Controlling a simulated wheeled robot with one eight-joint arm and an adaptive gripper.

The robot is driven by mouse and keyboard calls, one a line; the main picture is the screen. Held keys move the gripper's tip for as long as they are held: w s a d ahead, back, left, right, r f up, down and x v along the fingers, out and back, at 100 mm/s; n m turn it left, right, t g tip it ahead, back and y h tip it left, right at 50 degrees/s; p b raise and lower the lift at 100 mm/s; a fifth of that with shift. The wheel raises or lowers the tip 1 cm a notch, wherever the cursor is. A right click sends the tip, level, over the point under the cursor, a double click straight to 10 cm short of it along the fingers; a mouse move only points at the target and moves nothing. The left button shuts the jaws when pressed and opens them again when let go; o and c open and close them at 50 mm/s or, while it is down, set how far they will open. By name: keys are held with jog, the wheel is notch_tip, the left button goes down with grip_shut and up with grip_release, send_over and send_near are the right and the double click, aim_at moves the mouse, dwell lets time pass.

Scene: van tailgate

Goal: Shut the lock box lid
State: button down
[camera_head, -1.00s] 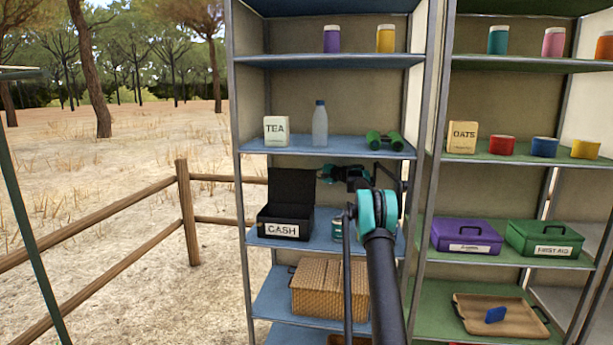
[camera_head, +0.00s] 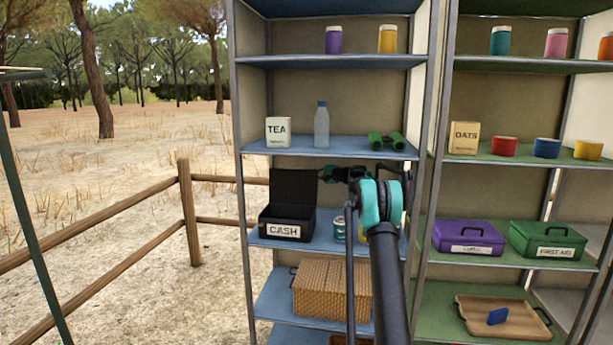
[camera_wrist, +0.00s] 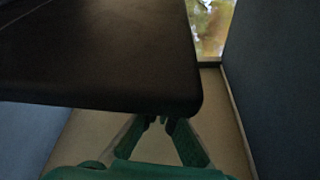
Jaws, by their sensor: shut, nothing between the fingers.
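The lock box is the black box labelled CASH (camera_head: 287,222), on the left shelf unit's middle blue shelf. Its black lid (camera_head: 294,188) stands open, upright at the back. My gripper (camera_head: 322,174) is shut and empty at the lid's right edge, near its top. In the wrist view, the lid (camera_wrist: 100,50) is a large dark panel across the upper left. The fingertips of my gripper (camera_wrist: 158,121) show just past the lid's edge, shut. I cannot tell whether they touch the lid.
Cans (camera_head: 340,229) stand right of the box, partly behind my arm. A wicker basket (camera_head: 331,290) is on the shelf below. A bottle (camera_head: 321,125), a TEA box (camera_head: 278,131) and green binoculars (camera_head: 386,140) stand on the shelf above. The shelf post (camera_head: 427,190) is right of my arm.

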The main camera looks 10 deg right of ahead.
aim_at(303, 174)
jog(key=shift+s+a+r+n, duration=0.15)
jog(key=shift+s+r+n, duration=0.15)
jog(key=shift+s, duration=0.15)
jog(key=s+n, duration=0.2)
jog(key=s+a+r+n+y, duration=0.1)
jog(key=s+n, duration=0.1)
jog(key=s+a+n+t, duration=0.1)
jog(key=s+n, duration=0.1)
jog(key=s, duration=0.1)
jog(key=shift+s+a+r+y, duration=0.1)
jog(key=shift+a+r+y, duration=0.1)
jog(key=shift+y, duration=0.1)
jog(key=s+a+f+n+g+y, duration=0.1)
jog(key=s+a+f+n+y, duration=0.2)
jog(key=s+n, duration=0.6)
jog(key=shift+s+f, duration=0.4)
jog(key=shift+f, duration=0.75)
